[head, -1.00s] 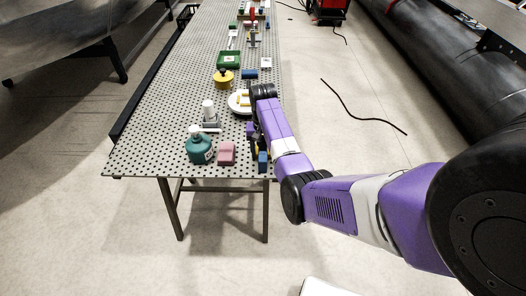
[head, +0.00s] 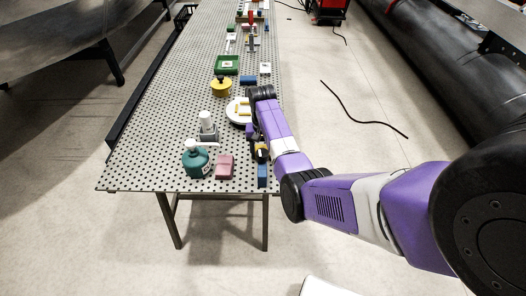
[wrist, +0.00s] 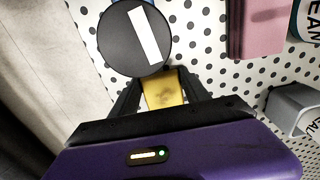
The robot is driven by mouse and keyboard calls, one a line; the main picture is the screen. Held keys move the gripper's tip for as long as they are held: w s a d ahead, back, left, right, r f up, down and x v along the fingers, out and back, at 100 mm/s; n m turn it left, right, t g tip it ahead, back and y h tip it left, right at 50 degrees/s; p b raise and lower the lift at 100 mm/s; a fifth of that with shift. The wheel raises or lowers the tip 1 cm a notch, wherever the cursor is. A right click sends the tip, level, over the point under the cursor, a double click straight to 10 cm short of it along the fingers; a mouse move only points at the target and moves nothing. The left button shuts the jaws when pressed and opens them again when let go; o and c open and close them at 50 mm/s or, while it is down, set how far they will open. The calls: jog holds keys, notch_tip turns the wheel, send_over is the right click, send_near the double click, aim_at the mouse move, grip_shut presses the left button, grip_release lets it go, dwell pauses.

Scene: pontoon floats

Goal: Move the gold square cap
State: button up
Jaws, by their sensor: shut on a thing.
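The gold square cap (wrist: 162,88) is between the two fingers of my gripper (wrist: 160,92) in the wrist view, and the gripper is shut on it. In the head view my gripper (head: 260,150) is over the near right part of the perforated table (head: 140,165), largely hidden by my purple arm. A small gold patch shows there. Whether the cap touches anything beneath it cannot be told.
A black disc with a white bar (wrist: 135,38) lies just beyond the fingertips. A pink block (head: 225,166), teal bottle (head: 194,160) and blue block (head: 262,175) stand near the table's front edge. A white round plate (head: 236,118) is farther back. The table's left side is clear.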

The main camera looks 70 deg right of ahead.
jog(key=o, duration=1.7)
jog(key=shift+r+b, duration=0.35)
jog(key=shift+r, duration=3.55)
jog(key=shift+d, duration=0.1)
